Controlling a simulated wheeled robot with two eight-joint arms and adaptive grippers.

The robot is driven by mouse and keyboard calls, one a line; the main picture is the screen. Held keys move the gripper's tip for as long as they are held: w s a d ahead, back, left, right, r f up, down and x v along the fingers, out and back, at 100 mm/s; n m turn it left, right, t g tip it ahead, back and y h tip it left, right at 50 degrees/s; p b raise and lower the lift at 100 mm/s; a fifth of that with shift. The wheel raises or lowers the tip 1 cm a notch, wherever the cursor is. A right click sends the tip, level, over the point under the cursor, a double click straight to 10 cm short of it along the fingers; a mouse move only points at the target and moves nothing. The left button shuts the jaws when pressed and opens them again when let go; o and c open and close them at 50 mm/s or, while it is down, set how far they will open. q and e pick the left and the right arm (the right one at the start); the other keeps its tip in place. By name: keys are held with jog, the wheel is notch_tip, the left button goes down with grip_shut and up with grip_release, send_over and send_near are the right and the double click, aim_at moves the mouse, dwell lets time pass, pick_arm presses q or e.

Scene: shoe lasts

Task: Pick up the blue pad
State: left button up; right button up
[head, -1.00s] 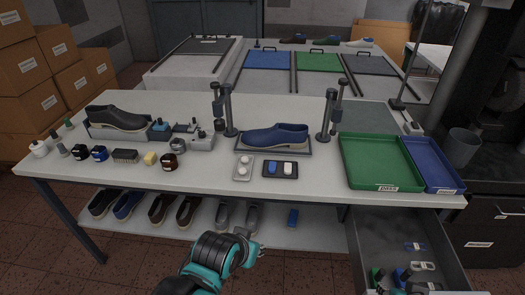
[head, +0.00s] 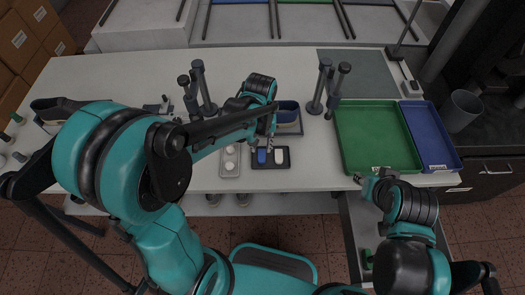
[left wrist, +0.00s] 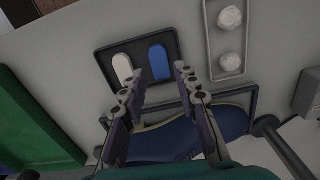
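The blue pad (head: 262,157) lies in a small dark tray (head: 286,165), to the left of a white pad (head: 280,156). In the left wrist view the blue pad (left wrist: 160,62) lies flat, just beyond and between the fingertips, with the white pad (left wrist: 122,68) to its left. My left gripper (left wrist: 156,80) is open and empty, pointing at the tray. In the head view the left gripper (head: 270,142) is over the tray's back edge, partly hidden by its own arm. My right gripper (head: 366,179) is by the table's front edge; its finger opening is unclear.
A blue shoe (head: 288,112) on a stand is just behind the pads, between dark posts (head: 318,86). A light tray with round white pieces (head: 230,160) is close on the left. Green (head: 378,135) and blue (head: 432,138) trays are on the right, above an open drawer (head: 352,225).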

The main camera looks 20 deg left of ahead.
aim_at(262, 155)
pick_arm(q)
jog(key=f+b, duration=0.1)
jog(key=f, duration=0.3)
jog(key=f+b, duration=0.1)
jog(key=f, duration=0.1)
jog(key=shift+w+b, duration=0.3)
jog(key=shift+w, duration=0.05)
jog(key=c, duration=0.4)
jog(key=shift+r, duration=0.15)
